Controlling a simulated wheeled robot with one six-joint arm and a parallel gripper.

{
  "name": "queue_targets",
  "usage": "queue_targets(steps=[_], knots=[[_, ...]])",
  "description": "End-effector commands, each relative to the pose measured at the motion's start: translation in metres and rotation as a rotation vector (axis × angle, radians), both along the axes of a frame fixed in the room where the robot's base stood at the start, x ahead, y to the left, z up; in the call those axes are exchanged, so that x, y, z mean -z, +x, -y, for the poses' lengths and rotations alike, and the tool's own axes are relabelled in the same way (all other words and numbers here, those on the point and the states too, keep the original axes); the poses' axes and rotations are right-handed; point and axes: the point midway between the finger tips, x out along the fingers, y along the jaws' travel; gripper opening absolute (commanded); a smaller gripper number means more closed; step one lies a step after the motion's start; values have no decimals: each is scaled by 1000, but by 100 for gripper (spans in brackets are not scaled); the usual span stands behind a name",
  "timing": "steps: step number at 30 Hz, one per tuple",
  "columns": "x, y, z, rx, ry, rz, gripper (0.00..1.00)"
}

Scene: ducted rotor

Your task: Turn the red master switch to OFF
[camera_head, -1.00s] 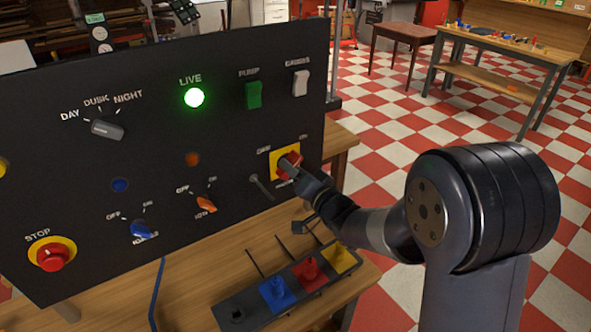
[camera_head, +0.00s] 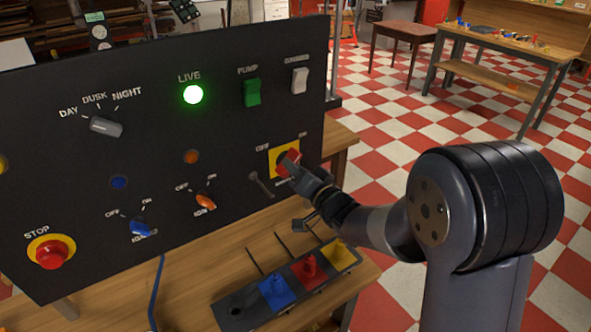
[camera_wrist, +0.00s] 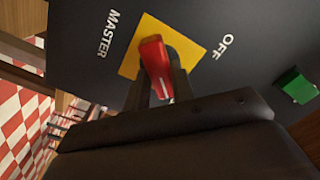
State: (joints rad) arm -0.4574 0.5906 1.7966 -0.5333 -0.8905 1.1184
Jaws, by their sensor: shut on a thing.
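The red master switch (camera_head: 286,160) sits on a yellow square plate near the lower right of the black panel in the head view. In the wrist view the red handle (camera_wrist: 156,68) stands in front of the yellow plate (camera_wrist: 190,47), between the words MASTER and OFF. My gripper (camera_wrist: 162,78) is shut on the red handle, with a dark finger on each side. In the head view my gripper (camera_head: 299,171) covers part of the switch and its plate. The green LIVE lamp (camera_head: 193,95) is lit.
The panel also carries a green PUMP rocker (camera_head: 252,93), a white rocker (camera_head: 300,81), an orange knob (camera_head: 206,202), a blue knob (camera_head: 141,228) and a red STOP button (camera_head: 51,255). A tray (camera_head: 237,311) with coloured tags stands on the bench below my gripper.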

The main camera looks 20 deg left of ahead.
Motion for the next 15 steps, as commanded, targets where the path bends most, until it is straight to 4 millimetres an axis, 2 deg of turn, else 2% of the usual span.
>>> queue_targets(steps=[8,15], knots=[[4,0,0,0,-89,108,1],[5,0,0,1,-228,272,1]])
